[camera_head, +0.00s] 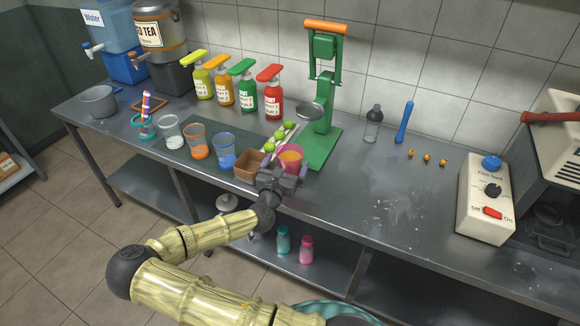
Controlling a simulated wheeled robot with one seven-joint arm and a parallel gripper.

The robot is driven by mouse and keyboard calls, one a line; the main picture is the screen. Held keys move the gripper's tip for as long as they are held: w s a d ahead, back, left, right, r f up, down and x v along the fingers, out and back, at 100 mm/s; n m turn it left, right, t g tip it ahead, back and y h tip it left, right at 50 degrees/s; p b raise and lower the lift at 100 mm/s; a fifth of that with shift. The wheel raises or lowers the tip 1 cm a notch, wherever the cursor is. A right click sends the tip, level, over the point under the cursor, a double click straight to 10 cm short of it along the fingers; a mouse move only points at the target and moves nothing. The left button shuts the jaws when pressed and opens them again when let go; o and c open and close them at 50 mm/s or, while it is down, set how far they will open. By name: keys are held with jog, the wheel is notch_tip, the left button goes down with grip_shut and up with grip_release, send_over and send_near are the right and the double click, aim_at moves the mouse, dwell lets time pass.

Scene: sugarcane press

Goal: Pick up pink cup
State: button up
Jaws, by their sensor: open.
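The pink cup (291,155) stands upright near the front edge of the metal counter, with something orange inside. My gripper (283,170) is open in front of the cup, at its near side. Its fingers reach toward the cup's left and right sides, and the gripper body hides the cup's lower part. I cannot tell whether the fingers touch the cup.
A brown box (248,167) stands close to the cup's left. The green press (322,110) rises behind it, with limes (279,135) on a tray beside it. A blue cup (222,151) and an orange cup (197,143) stand further left. The counter right of the press (370,185) is mostly clear.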

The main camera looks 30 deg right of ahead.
aim_at(293, 149)
jog(key=shift+f+p+x, duration=0.25)
jog(key=shift+p+x, duration=0.1)
jog(key=shift+x, duration=0.95)
jog(key=shift+f+p+x, duration=0.2)
jog(key=shift+p+x, duration=0.1)
jog(key=shift+x, duration=1)
jog(key=shift+w+a, duration=0.1)
jog(key=shift+w, duration=0.05)
jog(key=c, duration=1.3)
